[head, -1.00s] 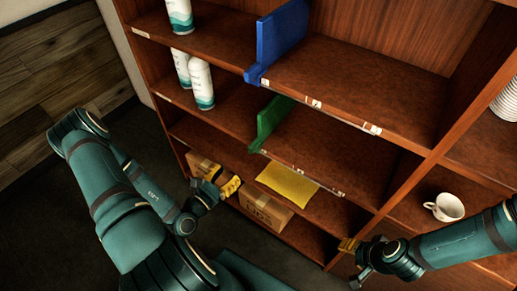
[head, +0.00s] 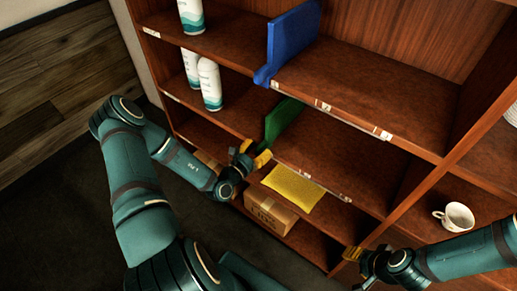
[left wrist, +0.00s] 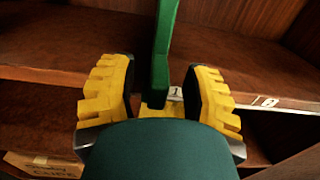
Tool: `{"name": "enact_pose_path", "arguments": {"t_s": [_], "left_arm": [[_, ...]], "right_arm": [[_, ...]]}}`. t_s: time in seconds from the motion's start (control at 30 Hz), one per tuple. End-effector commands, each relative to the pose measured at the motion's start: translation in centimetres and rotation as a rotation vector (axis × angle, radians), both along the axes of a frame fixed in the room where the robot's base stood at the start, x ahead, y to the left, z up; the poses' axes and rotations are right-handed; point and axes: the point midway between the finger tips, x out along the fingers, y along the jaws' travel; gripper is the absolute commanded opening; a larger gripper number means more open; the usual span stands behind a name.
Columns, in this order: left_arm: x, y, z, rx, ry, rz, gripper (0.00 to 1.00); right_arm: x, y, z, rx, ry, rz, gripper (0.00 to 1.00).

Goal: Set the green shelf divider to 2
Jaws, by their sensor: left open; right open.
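The green shelf divider (head: 284,118) stands upright on the middle shelf, its front end at the shelf edge. In the left wrist view the green divider (left wrist: 162,55) stands between the two yellow fingers of my left gripper (left wrist: 164,90), with gaps on both sides. My left gripper (head: 255,155) is open at the divider's front end. A small label (left wrist: 176,92) sits just right of the divider on the shelf edge; another label (left wrist: 265,101) lies further right. Their digits are hard to read. My right gripper (head: 352,254) is open and empty, near the lower right shelf post.
A blue divider (head: 290,45) stands on the shelf above. White bottles (head: 209,84) stand left of the green divider. The middle shelf (head: 345,150) is clear to its right.

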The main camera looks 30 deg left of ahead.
Motion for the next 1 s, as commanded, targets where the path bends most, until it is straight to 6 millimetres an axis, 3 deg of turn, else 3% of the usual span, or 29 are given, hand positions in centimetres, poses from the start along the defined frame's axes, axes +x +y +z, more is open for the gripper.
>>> {"name": "enact_pose_path", "arguments": {"t_s": [0.33,0.47,0.5,1.0], "left_arm": [[0.28,-0.04,0.03,0.0,0.0,0.0,0.47],[0.27,-0.04,0.02,0.0,0.0,0.0,0.02],[0.27,-0.04,0.02,0.0,0.0,0.0,0.0],[0.31,-0.08,0.12,0.0,0.0,-0.002,0.0]], "right_arm": [[-0.02,0.01,-0.01,0.0,0.0,0.0,0.47],[-0.01,0.01,-0.01,0.0,0.0,0.0,0.47],[-0.01,0.01,-0.01,0.0,0.0,0.0,0.47],[0.08,-0.01,0.33,0.0,-0.002,-0.001,0.47]]}}
